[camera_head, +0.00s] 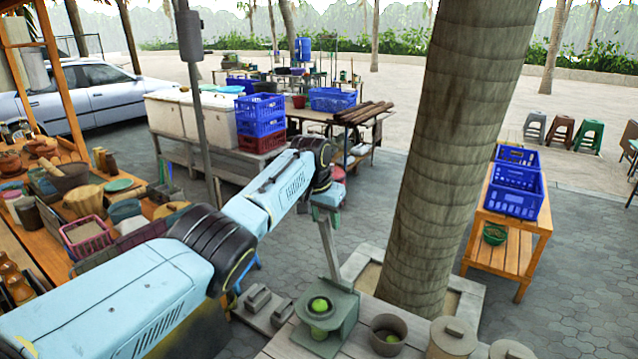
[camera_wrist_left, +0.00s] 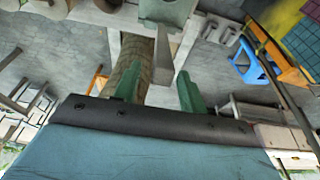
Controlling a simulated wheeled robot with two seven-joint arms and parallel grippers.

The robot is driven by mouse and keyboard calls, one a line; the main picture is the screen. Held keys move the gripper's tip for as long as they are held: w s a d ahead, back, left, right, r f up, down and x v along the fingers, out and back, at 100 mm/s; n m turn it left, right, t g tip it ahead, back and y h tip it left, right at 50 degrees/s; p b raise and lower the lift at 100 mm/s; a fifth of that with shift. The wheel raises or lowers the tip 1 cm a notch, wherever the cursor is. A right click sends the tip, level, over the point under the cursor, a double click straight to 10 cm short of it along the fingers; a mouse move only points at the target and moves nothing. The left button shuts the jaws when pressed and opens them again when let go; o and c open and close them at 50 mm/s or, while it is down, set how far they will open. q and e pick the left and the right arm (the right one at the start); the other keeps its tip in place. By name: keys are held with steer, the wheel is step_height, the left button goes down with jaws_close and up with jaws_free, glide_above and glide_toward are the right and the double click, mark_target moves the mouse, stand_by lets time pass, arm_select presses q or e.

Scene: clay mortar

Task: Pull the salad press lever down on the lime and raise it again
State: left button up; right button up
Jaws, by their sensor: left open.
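The salad press (camera_head: 343,318) is a grey-green stand on the table at the bottom centre, with a green lime (camera_head: 319,305) in its cup. Its grey lever (camera_head: 330,250) stands raised, tilted slightly left. My left gripper (camera_head: 326,208) is at the lever's upper end. In the left wrist view my left gripper (camera_wrist_left: 157,82) is open, with green fingers on both sides of the lever (camera_wrist_left: 172,60). I cannot tell whether they touch it. The press (camera_wrist_left: 168,10) shows at that view's top edge. My right gripper is not in view.
A thick tree trunk (camera_head: 455,160) rises behind. The air around the lever's right side is clear.

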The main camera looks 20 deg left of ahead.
arm_select(q)
steer(key=b+v, duration=0.1)
steer(key=v, duration=0.9)
